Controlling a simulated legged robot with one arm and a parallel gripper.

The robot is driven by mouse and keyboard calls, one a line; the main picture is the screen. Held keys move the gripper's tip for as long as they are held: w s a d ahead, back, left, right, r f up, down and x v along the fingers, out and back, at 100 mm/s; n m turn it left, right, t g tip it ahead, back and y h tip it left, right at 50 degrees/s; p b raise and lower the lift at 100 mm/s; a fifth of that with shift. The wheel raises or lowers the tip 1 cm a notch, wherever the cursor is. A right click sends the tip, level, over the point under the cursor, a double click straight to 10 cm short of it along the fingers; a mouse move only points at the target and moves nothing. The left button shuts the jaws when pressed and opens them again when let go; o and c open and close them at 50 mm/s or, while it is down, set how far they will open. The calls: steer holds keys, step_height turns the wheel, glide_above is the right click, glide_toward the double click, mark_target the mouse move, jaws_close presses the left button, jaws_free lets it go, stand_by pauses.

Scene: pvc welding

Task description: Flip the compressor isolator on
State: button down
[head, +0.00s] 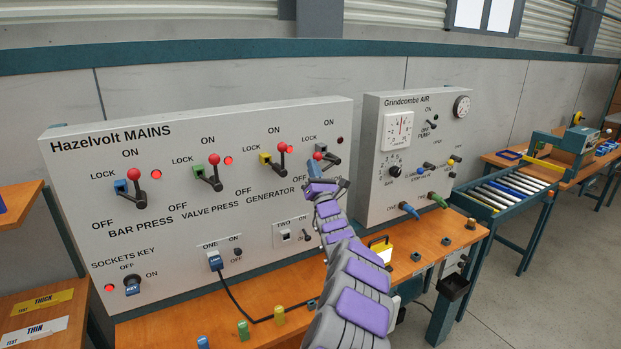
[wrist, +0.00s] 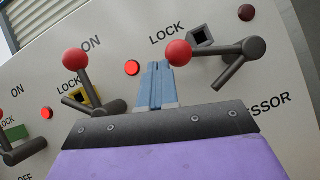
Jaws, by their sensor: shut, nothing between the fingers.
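The compressor isolator lever (wrist: 215,51) is at the right in the wrist view, above the part-hidden label ending "SSOR". Its red ball (wrist: 179,53) lies left of its pivot (wrist: 255,47). The dark indicator lamp (wrist: 246,12) above it looks unlit. In the head view the red ball (head: 320,147) shows at the panel's right end, with the rest partly behind my arm. My gripper (wrist: 155,68) is shut and empty, its blue fingertips just left of and below the ball. I cannot tell whether they touch it. My gripper also shows in the head view (head: 316,165).
The generator lever (wrist: 78,75) stands close left of my gripper, ball up, with its lamp (wrist: 132,68) lit red. The mains panel (head: 75,215) also carries valve press (head: 215,172) and bar press (head: 137,187) levers. The Grindcombe AIR panel (head: 375,195) stands to the right.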

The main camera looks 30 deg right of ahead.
mark_target(321, 156)
steer(key=shift+s+d+r+m+h, duration=0.15)
steer(key=shift+d+r+m+h, duration=0.25)
steer(key=shift+d+r, duration=0.9)
steer(key=shift+r, duration=0.45)
steer(key=d+r+m+g+h+p, duration=0.2)
steer(key=d+r+m+h, duration=0.1)
steer(key=d+r+m, duration=0.1)
steer(key=shift+d+m, duration=0.35)
steer(key=shift+m, duration=0.05)
